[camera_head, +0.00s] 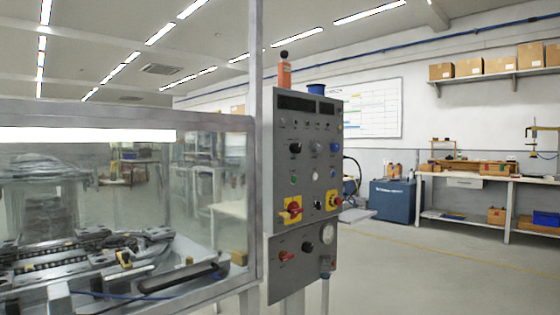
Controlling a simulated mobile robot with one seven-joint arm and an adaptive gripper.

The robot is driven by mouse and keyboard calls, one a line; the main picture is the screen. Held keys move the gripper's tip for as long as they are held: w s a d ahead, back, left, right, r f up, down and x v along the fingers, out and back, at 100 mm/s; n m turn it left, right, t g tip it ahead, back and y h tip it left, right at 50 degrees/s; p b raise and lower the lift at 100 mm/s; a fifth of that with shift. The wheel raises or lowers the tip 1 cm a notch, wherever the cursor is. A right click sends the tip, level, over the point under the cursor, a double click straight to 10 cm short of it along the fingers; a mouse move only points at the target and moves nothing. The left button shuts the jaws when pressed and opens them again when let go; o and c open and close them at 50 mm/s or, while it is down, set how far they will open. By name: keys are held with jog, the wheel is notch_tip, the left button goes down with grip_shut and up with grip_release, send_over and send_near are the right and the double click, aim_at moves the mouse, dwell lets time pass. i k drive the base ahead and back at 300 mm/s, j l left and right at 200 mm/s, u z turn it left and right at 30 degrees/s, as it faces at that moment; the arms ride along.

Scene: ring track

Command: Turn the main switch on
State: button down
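A grey control panel (304,145) stands upright near the middle of the view. A red rotary switch on a yellow plate (291,210) sits at its left, about mid-height; it looks like the main switch. A second yellow plate with a dark or red knob (332,202) sits at the panel's right edge. A smaller red handle (287,256) is on the lower box. The labels and the switch's exact position are too small to read. My gripper is not in view.
A glass-walled machine enclosure (130,200) fills the left, its frame post directly beside the panel. An orange device (284,75) stands on top of the panel. A workbench (485,180) and blue cabinet (395,199) stand at the back right. The floor (430,275) at the right is clear.

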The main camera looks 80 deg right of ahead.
aim_at(293, 209)
jog(key=z, duration=2.7)
